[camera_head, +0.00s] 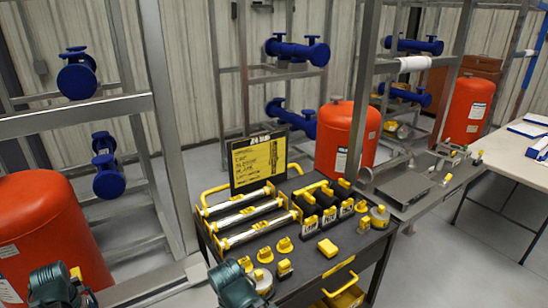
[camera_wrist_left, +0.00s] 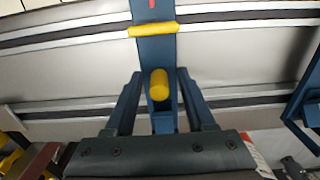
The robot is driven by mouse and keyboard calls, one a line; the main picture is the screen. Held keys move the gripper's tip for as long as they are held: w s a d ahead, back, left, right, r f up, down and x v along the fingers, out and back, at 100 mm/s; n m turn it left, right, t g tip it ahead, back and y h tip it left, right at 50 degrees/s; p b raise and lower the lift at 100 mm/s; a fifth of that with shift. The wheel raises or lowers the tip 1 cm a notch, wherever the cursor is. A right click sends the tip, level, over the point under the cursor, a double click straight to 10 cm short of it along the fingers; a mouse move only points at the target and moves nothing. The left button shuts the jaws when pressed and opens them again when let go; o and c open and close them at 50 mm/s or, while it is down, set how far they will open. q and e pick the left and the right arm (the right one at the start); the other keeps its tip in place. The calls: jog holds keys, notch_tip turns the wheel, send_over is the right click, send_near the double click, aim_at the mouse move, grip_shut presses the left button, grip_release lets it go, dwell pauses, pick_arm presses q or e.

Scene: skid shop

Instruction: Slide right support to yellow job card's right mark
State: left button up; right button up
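The yellow job card (camera_head: 258,157) stands upright on a dark board at the back of the cart; its writing is too small to read. In the left wrist view, a dark blue upright piece (camera_wrist_left: 160,120), which may be a support, has a rounded yellow knob (camera_wrist_left: 159,88) and a yellow bar across it higher up. My left gripper (camera_wrist_left: 160,85) is open, one finger on each side of the blue piece with gaps between. Which support this is, I cannot tell. Teal parts of my arms show at the bottom of the head view; my right gripper's fingers are not visible.
The black-topped cart (camera_head: 320,265) carries rods with yellow ends, several yellow knobs and labelled holders. Red tanks (camera_head: 345,138) and metal frames with blue vessels (camera_head: 297,50) stand behind. A white table (camera_head: 510,160) is at right. Grey striped rails (camera_wrist_left: 60,75) cross the wrist view.

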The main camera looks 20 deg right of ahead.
pick_arm(q)
notch_tip(320, 180, up, 7)
jog(key=p, duration=0.7)
dwell(0.3)
jog(key=shift+d, duration=0.25)
jog(key=s+d+m, duration=0.3)
jog(key=s+d, duration=0.1)
jog(key=d, duration=1)
jog(key=s+d+m+y, duration=0.1)
jog(key=s+d+m, duration=0.3)
jog(key=d, duration=1)
jog(key=shift+s+d, duration=0.15)
jog(key=shift+s, duration=0.4)
